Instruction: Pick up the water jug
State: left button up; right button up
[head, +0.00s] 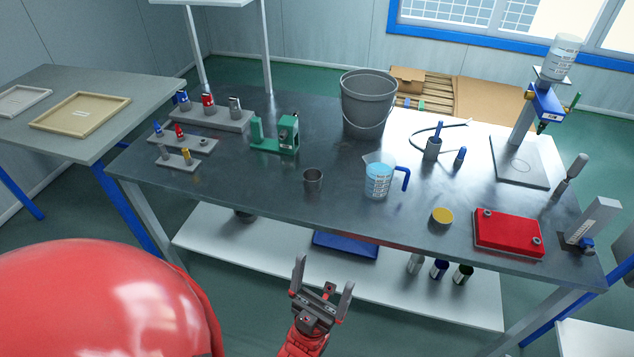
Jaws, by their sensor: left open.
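The water jug (378,180) is a clear measuring jug with blue water and a blue handle on its right side. It stands upright on the dark workbench (250,185), near the middle. My left gripper (322,277) is open and empty, in front of the bench's near edge and lower in the picture than the jug. It is apart from the jug, to its lower left. My right gripper does not show. A large red rounded shape covers the lower left of the picture.
A small metal cup (312,180) stands left of the jug, and a grey bucket (367,102) behind it. A yellow-topped round item (442,216) and a red box (508,233) lie to the right. A green fixture (275,135) stands at the back left. Bare bench lies around the jug.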

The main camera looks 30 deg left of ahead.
aim_at(380, 166)
jog(key=i+l+u, duration=0.15)
jog(key=l, duration=0.3)
jog(key=i+l+u, duration=0.2)
jog(key=l, duration=0.3)
jog(key=l+u, duration=0.15)
jog(key=l, duration=0.35)
